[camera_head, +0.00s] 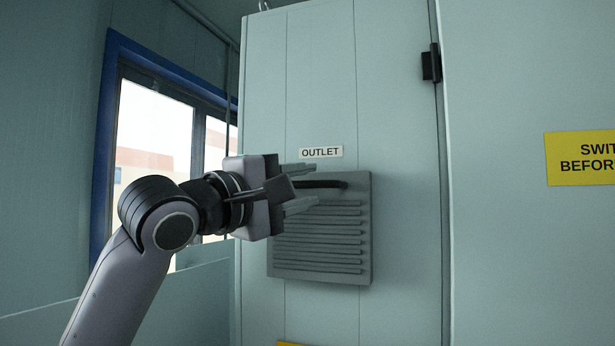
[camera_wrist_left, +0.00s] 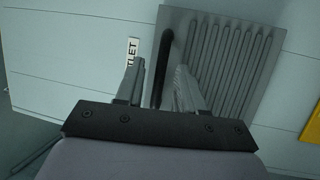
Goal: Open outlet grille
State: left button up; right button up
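The outlet grille (camera_head: 325,240) is a grey square panel with horizontal slats on the pale green cabinet, below the OUTLET label (camera_head: 320,152). It looks shut against the cabinet. A dark bar handle (camera_head: 325,184) runs along its top edge. My left gripper (camera_head: 303,187) is in front of the grille's upper left part, its two fingers apart and pointing at the handle. In the left wrist view the handle (camera_wrist_left: 166,55) lies beyond the gap between the fingers (camera_wrist_left: 155,85), and nothing is seen held. Whether the fingers reach around the handle cannot be told. My right gripper is not in view.
A blue-framed window (camera_head: 150,135) is on the left wall behind my left arm. A dark hinge or latch (camera_head: 431,64) is on the cabinet's upper right edge. A yellow warning sign (camera_head: 582,158) is on the panel at the right. The space in front of the grille's right side looks clear.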

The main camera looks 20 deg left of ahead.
pick_arm(q)
jog(key=shift+x, duration=0.8)
grip_shut()
jog(key=shift+f, duration=0.1)
